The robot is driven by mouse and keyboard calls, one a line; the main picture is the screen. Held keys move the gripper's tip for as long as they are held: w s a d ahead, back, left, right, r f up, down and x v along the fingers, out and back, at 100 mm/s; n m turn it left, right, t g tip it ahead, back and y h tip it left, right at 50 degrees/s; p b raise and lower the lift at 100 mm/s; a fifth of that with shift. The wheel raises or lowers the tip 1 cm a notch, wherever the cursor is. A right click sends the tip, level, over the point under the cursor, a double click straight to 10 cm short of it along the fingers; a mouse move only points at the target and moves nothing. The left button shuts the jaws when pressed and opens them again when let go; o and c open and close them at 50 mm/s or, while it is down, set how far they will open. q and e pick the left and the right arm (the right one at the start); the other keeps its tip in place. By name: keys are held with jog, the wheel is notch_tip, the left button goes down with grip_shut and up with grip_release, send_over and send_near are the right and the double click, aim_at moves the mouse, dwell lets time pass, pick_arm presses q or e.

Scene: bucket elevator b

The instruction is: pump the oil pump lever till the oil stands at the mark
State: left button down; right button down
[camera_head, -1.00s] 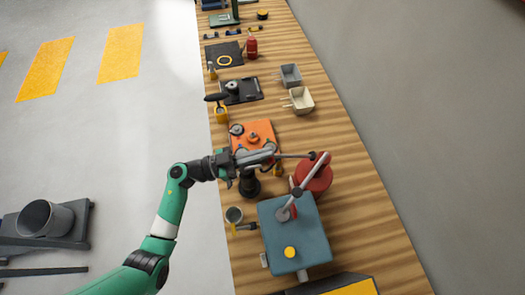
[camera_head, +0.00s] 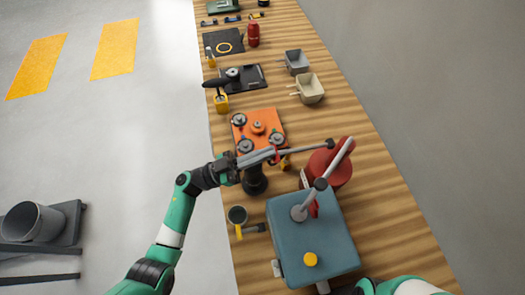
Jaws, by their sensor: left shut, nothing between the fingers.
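A blue-grey box (camera_head: 322,245) with a yellow cap (camera_head: 310,259) stands at the near end of the bench. A grey lever (camera_head: 313,195) rises from its top and slants up to the right, over a red can (camera_head: 338,172). My left gripper (camera_head: 234,168) is shut and empty, beside a black pedestal (camera_head: 256,183). A long grey bar (camera_head: 302,149) with a dark end runs right from near the gripper towards the red can; I cannot tell whether they touch. The oil level and its mark are too small to see. My right gripper is out of view.
An orange plate (camera_head: 270,117) with several round parts lies behind the pedestal. Two bins (camera_head: 310,90), a black tray (camera_head: 240,77) and a red bottle (camera_head: 253,36) are farther back. The bench's right side is fairly clear.

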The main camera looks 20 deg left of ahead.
pick_arm(q)
notch_tip(320, 180, up, 5)
jog(key=p, duration=0.6)
jog(key=f+b+v, duration=0.1)
jog(key=b+v, duration=0.2)
jog(key=v, duration=0.8)
jog(key=shift+w+d+f, duration=0.2)
jog(key=shift+d+f, duration=0.05)
jog(key=shift+f, duration=0.05)
